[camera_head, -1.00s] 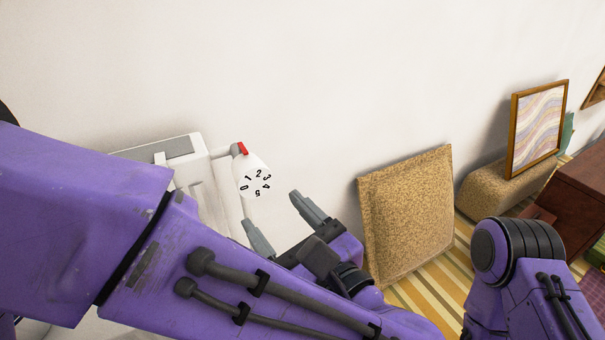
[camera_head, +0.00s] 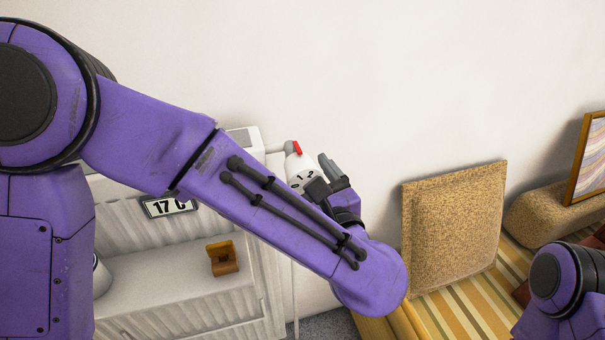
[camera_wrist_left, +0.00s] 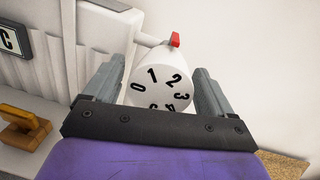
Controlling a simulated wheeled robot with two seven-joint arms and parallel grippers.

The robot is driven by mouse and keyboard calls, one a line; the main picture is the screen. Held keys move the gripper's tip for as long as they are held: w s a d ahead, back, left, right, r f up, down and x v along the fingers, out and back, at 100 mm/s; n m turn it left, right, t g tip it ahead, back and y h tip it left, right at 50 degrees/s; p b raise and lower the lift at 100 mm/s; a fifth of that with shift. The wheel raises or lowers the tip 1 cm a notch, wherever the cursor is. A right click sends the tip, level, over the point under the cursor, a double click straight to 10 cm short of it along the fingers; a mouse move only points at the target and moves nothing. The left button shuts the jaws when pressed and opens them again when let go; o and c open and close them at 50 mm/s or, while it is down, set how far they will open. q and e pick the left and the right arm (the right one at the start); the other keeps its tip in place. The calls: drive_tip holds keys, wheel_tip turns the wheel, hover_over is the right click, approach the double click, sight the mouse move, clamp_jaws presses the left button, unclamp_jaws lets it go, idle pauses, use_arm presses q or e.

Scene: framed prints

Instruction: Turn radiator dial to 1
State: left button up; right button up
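The white radiator dial (camera_head: 296,168) has black numbers on its end face and a red marker (camera_head: 297,147) behind it. In the left wrist view the dial (camera_wrist_left: 158,88) shows 0 to 3 clearly, with lower numbers partly cut off by my gripper. The red marker (camera_wrist_left: 175,40) sits above the 1 and 2, toward the 2 side. My left gripper (camera_wrist_left: 160,66) is open, one finger on each side of the dial, with narrow gaps visible. In the head view my left gripper (camera_head: 312,172) is partly hidden by its own wrist. My right gripper is not in view.
The white radiator (camera_head: 185,270) stands left of the dial, carrying a sign (camera_head: 168,206) and a small wooden object (camera_head: 222,258). A cork-coloured panel (camera_head: 452,230) leans on the wall at right, near a framed print (camera_head: 590,165). The wall above is clear.

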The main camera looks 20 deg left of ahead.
use_arm(q)
drive_tip(key=c, duration=0.9)
drive_tip(key=shift+m, duration=0.5)
drive_tip(key=shift+m+b, duration=0.3)
drive_tip(key=shift+m, duration=0.3)
drive_tip(key=m, duration=0.2)
drive_tip(key=shift+s+m, duration=0.1)
drive_tip(key=shift+m, duration=0.2)
drive_tip(key=m+t, duration=0.1)
drive_tip(key=m, duration=0.2)
drive_tip(key=shift+a+r+m, duration=0.1)
drive_tip(key=shift+m, duration=1.5)
